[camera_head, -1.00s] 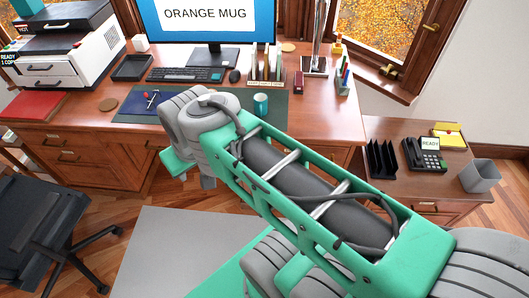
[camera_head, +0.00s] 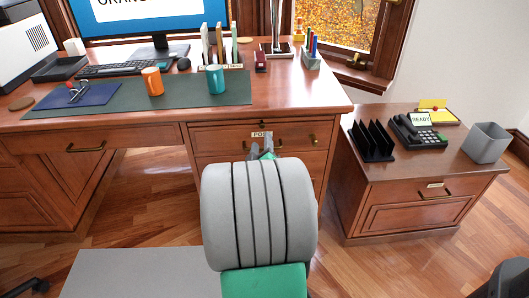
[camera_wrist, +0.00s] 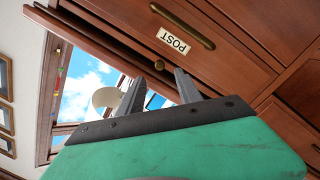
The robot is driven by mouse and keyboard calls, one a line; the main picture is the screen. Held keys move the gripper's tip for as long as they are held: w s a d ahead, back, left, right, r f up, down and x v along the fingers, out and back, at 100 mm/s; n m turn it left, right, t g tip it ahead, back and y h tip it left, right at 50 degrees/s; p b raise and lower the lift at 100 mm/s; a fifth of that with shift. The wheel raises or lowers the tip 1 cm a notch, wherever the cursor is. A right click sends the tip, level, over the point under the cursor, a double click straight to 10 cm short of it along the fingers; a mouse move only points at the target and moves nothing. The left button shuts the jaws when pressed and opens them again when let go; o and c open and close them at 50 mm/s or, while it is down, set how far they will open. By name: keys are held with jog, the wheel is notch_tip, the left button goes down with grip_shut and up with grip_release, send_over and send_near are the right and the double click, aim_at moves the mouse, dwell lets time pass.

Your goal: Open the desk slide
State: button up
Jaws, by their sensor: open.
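The desk slide (camera_head: 215,126) is a thin wooden front under the desk top, above the drawer labelled POST. It looks flush with the desk. Its small round knob (camera_head: 233,125) also shows in the wrist view (camera_wrist: 158,65), where the picture is turned roughly upside down. My gripper (camera_wrist: 160,76) is open and empty, with its two fingertips on either side of the knob in that picture. I cannot tell how far in front of it they are. In the head view my gripper (camera_head: 262,150) is in front of the POST drawer, mostly hidden behind my wrist.
The POST drawer's brass handle (camera_wrist: 182,26) is close by. An orange mug (camera_head: 152,81) and a teal mug (camera_head: 215,79) stand on the desk mat (camera_head: 110,108). A low cabinet (camera_head: 420,190) with a phone (camera_head: 417,131) stands right. Floor between the pedestals is clear.

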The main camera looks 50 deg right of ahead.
aim_at(263, 125)
jog(key=b+x, duration=0.1)
jog(key=x, duration=0.6)
jog(key=shift+w+d, duration=0.15)
jog(key=shift+d, duration=0.2)
jog(key=shift+c, duration=0.3)
jog(key=shift+r, duration=0.1)
grip_shut()
jog(key=shift+r+h, duration=0.15)
jog(key=shift+h, duration=0.15)
